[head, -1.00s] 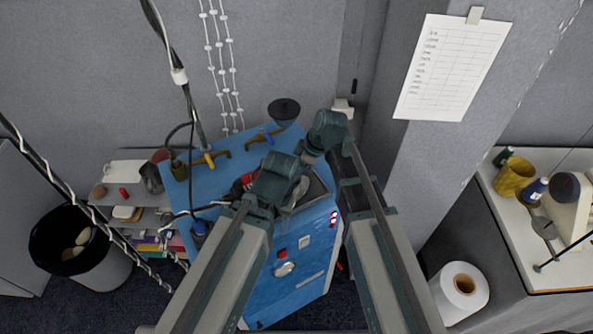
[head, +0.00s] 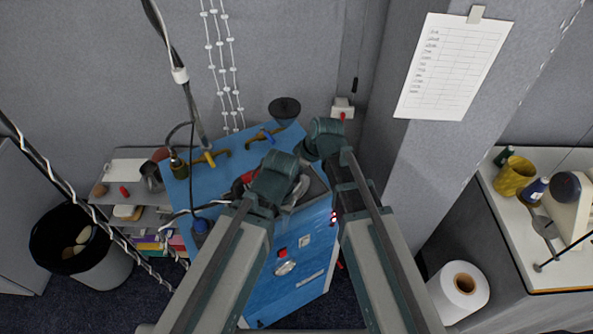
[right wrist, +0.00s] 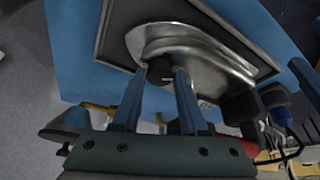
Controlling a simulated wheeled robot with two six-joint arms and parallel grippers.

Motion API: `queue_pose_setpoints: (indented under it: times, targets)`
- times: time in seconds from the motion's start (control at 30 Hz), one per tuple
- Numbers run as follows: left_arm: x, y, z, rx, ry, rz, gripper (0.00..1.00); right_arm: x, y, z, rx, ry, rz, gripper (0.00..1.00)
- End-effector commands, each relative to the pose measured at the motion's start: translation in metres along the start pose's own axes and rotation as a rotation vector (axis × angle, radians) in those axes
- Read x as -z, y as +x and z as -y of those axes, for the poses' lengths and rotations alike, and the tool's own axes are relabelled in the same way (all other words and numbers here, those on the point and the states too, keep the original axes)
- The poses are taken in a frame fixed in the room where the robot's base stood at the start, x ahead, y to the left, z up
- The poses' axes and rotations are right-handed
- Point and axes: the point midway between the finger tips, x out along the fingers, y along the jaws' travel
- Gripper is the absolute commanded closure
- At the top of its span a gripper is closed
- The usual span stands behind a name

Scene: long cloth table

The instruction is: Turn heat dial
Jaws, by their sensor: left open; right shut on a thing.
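A silver iron (head: 299,190) rests in a dark-edged tray (head: 318,187) on the blue ironing station (head: 215,185); my grippers partly cover it. In the right wrist view the iron's shiny body (right wrist: 205,55) is close. My right gripper (right wrist: 172,82) has its fingers at a small black knob, the heat dial (right wrist: 159,72), and is shut on it. In the head view my right gripper (head: 313,150) is at the iron's far side. My left gripper (head: 272,180) is open over the iron's near left side; its fingertips are hard to see.
The station's front has a red button (head: 282,253) and a silver dial (head: 286,268). A hanging hose (head: 188,100) and striped cord (head: 62,187) lie left. A grey pillar (head: 420,150) stands right.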

Motion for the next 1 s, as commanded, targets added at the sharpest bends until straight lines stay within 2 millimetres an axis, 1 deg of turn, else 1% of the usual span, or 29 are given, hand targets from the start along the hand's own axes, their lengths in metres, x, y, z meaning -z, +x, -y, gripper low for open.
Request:
queue_pose_setpoints:
  times: [0.17, 0.2, 0.33, 0.73, 0.87, 1.0]
  targets:
    - [0.0, 0.0, 0.0, 0.0, 0.0, 0.0, 0.5, -0.001, 0.0, 0.0, 0.001, -0.001, 0.003, 1.0]
    - [0.0, 0.0, 0.0, 0.0, 0.0, 0.0, 0.5, -0.001, 0.0, 0.0, 0.001, -0.001, 0.003, 0.5]
    - [0.0, 0.0, 0.0, 0.0, 0.0, 0.0, 0.5, -0.001, 0.0, 0.0, 0.001, -0.002, 0.002, 0.27]
    - [0.0, -0.003, 0.0, 0.0, 0.0, 0.0, 0.5, 0.0, -0.003, 0.0, 0.001, -0.002, 0.001, 0.27]
    - [-0.001, -0.01, 0.001, 0.0, 0.001, 0.0, 0.5, 0.001, -0.011, 0.0, 0.001, -0.002, 0.001, 0.27]
    - [-0.002, -0.024, 0.002, 0.0, 0.002, 0.001, 0.5, 0.001, -0.026, 0.001, 0.001, -0.002, 0.001, 0.27]
